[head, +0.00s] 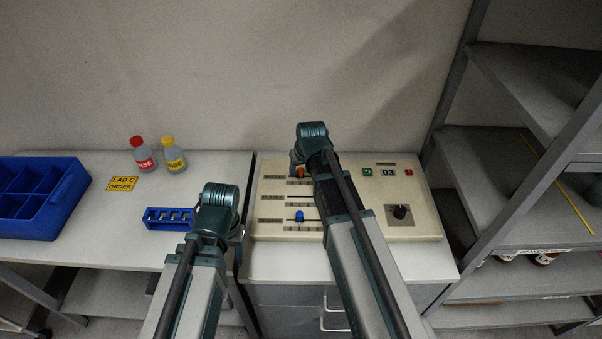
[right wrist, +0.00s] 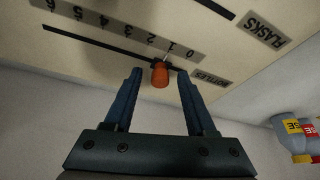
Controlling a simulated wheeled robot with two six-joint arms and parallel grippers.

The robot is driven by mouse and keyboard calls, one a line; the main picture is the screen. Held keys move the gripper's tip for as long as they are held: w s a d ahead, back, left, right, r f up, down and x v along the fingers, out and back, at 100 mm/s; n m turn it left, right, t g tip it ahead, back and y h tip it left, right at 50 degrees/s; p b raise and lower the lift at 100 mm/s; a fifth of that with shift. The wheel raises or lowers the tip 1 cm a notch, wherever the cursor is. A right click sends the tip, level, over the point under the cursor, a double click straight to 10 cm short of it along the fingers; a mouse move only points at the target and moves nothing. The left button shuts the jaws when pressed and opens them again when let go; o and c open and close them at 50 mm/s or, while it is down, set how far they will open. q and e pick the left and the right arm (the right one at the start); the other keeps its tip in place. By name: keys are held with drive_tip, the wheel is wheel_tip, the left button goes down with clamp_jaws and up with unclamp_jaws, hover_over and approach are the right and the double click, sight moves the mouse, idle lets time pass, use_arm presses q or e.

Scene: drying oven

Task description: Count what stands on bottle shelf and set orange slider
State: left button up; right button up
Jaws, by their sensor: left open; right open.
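The orange slider (head: 302,172) is on the top track of the cream control panel (head: 270,185). In the right wrist view the orange slider knob (right wrist: 160,74) sits near the low end of its scale, around 1, on the track labelled BOTTLES. My right gripper (right wrist: 162,88) is open, with one finger on each side of the knob; it shows no clear grip. My left gripper (head: 238,235) is open over the table, left of the panel. On the rack at right, brown jars with white labels (head: 546,258) show only partly on a lower shelf; their number cannot be told.
The panel has a blue slider (head: 299,216), a display reading 03 (head: 388,172), a black dial (head: 400,212) and buttons. Red-capped and yellow-capped bottles (head: 174,157), a blue bin (head: 40,200) and a blue rack (head: 165,218) stand left. Grey rack posts (head: 530,190) stand right.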

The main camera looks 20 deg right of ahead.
drive_tip(key=shift+c, duration=0.2)
clamp_jaws()
idle(1.1)
